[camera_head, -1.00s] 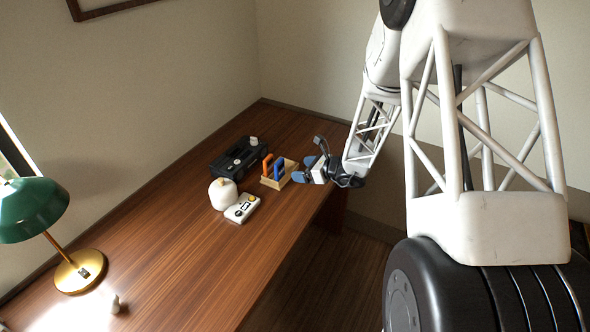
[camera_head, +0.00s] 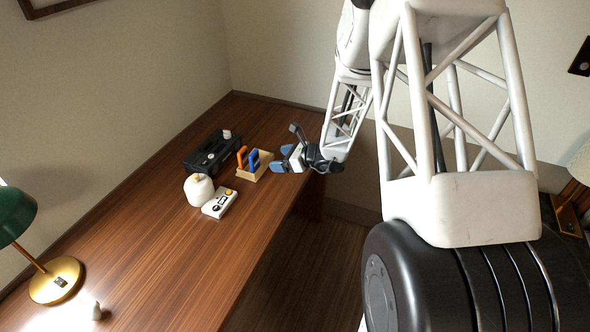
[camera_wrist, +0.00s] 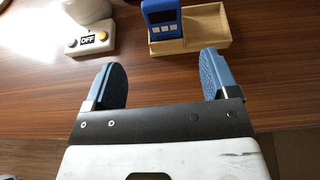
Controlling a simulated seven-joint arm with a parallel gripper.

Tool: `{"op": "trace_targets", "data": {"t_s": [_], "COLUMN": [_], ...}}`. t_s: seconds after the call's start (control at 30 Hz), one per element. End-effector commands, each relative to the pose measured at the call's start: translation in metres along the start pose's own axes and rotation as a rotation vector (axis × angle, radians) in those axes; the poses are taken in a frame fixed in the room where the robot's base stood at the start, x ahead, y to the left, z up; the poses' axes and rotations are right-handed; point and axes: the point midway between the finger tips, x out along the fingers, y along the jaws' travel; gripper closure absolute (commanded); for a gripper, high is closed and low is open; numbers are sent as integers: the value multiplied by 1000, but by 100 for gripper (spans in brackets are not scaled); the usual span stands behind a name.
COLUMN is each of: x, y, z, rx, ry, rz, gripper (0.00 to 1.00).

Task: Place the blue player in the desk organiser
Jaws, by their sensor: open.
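The blue player (camera_head: 253,160) stands upright at the pale wooden desk organiser (camera_head: 266,160). The organiser's right part looks empty there.
An orange upright object (camera_head: 241,156) stands beside the player. A lamp (camera_head: 55,281) is at the near left.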

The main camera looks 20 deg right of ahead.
Motion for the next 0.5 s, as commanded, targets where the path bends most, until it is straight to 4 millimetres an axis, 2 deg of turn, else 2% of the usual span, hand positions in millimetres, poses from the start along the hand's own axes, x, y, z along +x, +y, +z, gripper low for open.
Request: {"op": "trace_targets", "data": {"t_s": [0.23, 0.5], "x": [-10, -40], "y": [31, 101], "z": [36, 92], "rx": [-147, -467], "ry": [28, 97], "rz": [91, 281], "gripper": [20, 20]}}
